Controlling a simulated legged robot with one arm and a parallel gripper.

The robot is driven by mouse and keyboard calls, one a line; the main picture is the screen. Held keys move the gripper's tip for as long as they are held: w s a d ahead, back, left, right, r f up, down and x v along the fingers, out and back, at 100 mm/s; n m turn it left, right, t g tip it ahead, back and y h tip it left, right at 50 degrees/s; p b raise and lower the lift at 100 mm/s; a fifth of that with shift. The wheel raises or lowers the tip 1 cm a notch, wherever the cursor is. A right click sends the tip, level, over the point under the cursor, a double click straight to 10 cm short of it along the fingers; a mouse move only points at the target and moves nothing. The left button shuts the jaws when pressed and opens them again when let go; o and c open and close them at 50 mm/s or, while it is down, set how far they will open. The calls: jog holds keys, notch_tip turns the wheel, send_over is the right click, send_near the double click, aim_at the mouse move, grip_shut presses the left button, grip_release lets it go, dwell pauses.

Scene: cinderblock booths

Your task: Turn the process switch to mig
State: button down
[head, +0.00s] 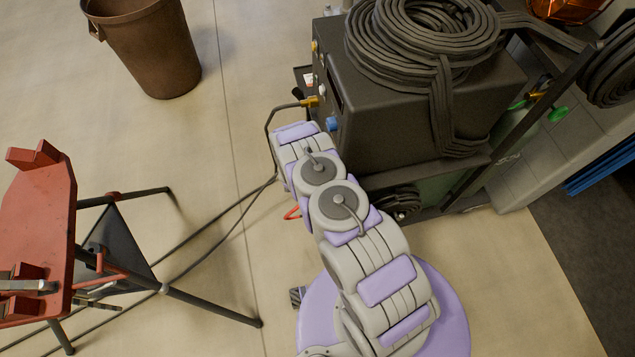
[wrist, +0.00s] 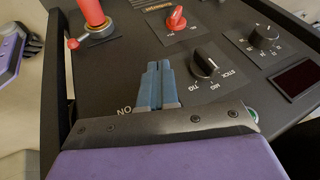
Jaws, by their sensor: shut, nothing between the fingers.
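The process switch (wrist: 205,65) is a black knob on the dark panel in the wrist view, with TIG, MIG and STICK lettered along its near side. A small pale mark shows on the knob, but I cannot tell surely which label it points at. My gripper (wrist: 160,67) is shut and empty, its blue-grey fingers together just left of the switch and apart from it in the picture. I cannot tell its height above the panel. In the head view my arm reaches to the left side of the dark welding machine (head: 400,125); the fingers and switch are hidden there.
Around the switch are a red knob (wrist: 176,18), another black dial (wrist: 264,34), a dark red display (wrist: 297,78) and a red lever (wrist: 91,14). A cable (head: 270,125) plugs into the machine. A red-topped stand (head: 40,225) and brown bin (head: 150,45) stand left.

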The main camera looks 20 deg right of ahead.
jog(key=s+a+r+p, duration=0.1)
jog(key=s+a+r, duration=0.1)
jog(key=s+r, duration=0.3)
jog(key=shift+s+a+r+p, duration=0.15)
jog(key=shift+s+a+p, duration=0.05)
jog(key=shift+s+p, duration=0.15)
jog(key=shift+d, duration=0.1)
